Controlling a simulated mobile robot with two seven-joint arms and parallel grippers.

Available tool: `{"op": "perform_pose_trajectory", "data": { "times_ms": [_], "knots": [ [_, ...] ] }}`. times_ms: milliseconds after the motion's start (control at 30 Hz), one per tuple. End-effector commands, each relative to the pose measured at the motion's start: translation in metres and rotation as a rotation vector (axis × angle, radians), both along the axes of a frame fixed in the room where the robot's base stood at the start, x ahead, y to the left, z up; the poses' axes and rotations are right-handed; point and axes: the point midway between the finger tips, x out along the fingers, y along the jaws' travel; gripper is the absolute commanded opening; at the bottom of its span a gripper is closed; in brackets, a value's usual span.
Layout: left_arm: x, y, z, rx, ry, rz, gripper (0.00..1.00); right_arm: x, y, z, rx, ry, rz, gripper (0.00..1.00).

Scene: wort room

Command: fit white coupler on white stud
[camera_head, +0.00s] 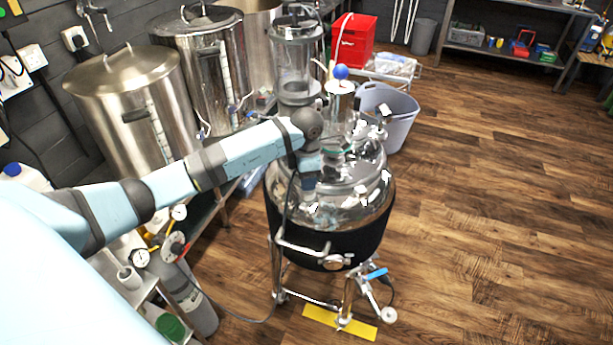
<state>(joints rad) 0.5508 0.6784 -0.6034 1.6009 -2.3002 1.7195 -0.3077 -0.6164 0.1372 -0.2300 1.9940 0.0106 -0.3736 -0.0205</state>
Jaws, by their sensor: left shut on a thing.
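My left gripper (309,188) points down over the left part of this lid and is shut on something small. A dark thin hose (286,215) runs down from it to the floor, which fits the white coupler, but the coupler itself is hidden by the fingers. The white stud cannot be picked out among the bright glints on the lid. Whether the held thing touches the lid cannot be told. My right gripper is not in view.
Steel kettles (133,105) line the wall behind my arm. A gas cylinder (190,300) with gauges stands at lower left. A grey bin (388,112) is behind the tank. The wooden floor at right is clear.

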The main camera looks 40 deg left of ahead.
Motion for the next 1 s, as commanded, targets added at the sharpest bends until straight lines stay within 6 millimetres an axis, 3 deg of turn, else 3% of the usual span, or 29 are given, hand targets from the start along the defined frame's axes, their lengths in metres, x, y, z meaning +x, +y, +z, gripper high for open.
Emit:
{"op": "perform_pose_trajectory", "data": {
  "times_ms": [600,633,667,1000],
  "knots": [
    [0.000,0.000,-0.012,0.001,0.000,0.000,0.20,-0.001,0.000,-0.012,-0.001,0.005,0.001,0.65],
    [0.000,0.000,-0.012,0.001,-0.001,0.000,0.46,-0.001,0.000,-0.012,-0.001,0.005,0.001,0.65],
    [0.000,0.000,-0.011,0.001,-0.001,0.000,0.53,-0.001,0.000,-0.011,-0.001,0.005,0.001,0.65],
    [0.000,0.000,-0.008,0.001,-0.001,0.000,0.54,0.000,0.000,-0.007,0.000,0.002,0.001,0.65]
  ]
}}
